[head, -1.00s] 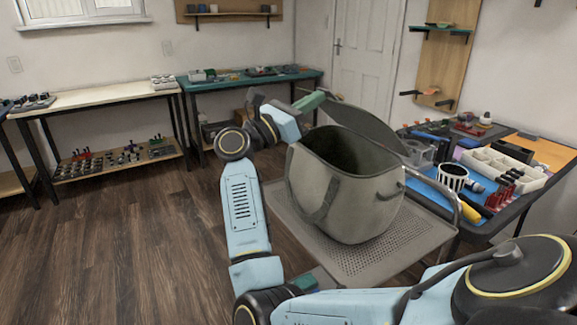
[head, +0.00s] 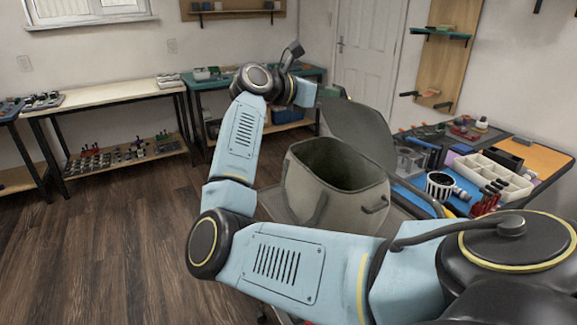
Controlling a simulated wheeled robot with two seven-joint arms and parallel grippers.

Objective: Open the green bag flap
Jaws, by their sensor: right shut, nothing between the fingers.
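The grey-green bag (head: 345,205) stands upright on a tray at the centre of the head view. Its top is open and the dark inside shows. Its flap (head: 358,135) is raised at the back of the opening and leans away from it. My right arm reaches across in front of the bag and round its left side. My right gripper (head: 332,91) is at the far side, close to the flap's upper left edge. It is shut and holds nothing; its fingertips are small and partly hidden, and I cannot tell if it touches the flap. My left gripper is out of view.
The grey tray (head: 272,203) under the bag is partly hidden by my arm. A workbench at the right holds a white parts bin (head: 490,178), a striped cup (head: 440,186) and red-handled tools (head: 487,200). Benches line the back wall. The wooden floor at left is clear.

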